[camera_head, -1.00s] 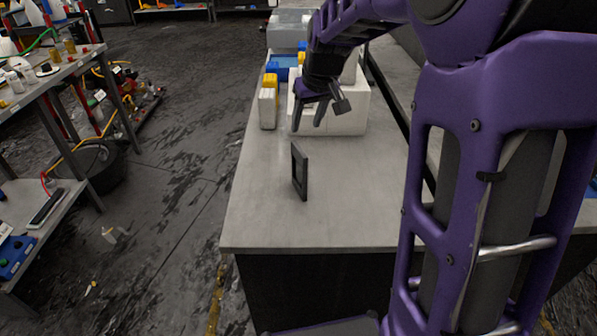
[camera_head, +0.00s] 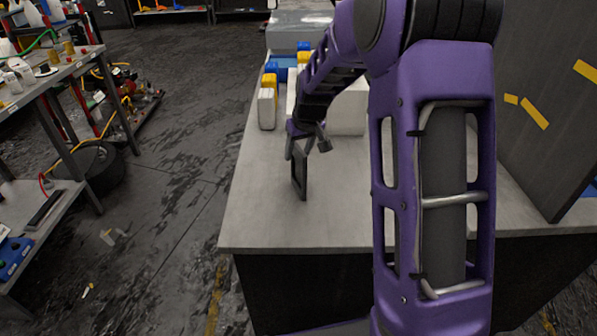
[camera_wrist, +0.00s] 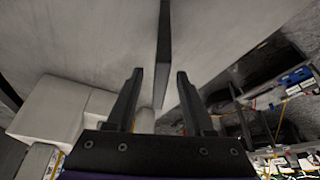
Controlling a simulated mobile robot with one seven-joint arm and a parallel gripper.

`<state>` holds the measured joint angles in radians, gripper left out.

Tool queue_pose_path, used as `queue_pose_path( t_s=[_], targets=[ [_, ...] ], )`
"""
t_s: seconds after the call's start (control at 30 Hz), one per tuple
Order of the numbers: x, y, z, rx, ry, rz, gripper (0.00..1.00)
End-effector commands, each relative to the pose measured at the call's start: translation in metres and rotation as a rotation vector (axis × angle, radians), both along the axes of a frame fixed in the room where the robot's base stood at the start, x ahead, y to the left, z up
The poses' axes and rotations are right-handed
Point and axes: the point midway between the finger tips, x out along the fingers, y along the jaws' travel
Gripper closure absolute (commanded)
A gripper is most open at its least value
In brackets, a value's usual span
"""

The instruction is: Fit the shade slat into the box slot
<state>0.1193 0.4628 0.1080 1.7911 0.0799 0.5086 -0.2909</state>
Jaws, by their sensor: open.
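My gripper (camera_head: 298,152) is at the slat's upper end, open, with a gap on each side of the slat in the wrist view (camera_wrist: 160,76). A white box (camera_head: 348,110) stands behind my gripper, partly hidden by my arm. I cannot make out a slot in it.
White and yellow bottles (camera_head: 267,100) stand at the table's back left, near a blue item. The front of the grey table (camera_head: 262,215) is clear. A dark panel with yellow marks (camera_head: 550,125) stands at the right. A shelf with tools (camera_head: 45,95) is across the floor at the left.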

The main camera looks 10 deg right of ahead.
Motion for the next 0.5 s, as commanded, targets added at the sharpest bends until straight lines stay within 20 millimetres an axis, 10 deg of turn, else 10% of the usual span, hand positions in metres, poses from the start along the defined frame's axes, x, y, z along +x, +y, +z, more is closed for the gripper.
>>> queue_pose_path(
  t_s=[0.17,0.5],
  targets=[
    [0.0002,-0.0001,0.0001,0.0,-0.001,0.0,0.47],
    [0.0001,-0.0002,0.0002,0.0,0.0,0.0,1.0]
  ],
)
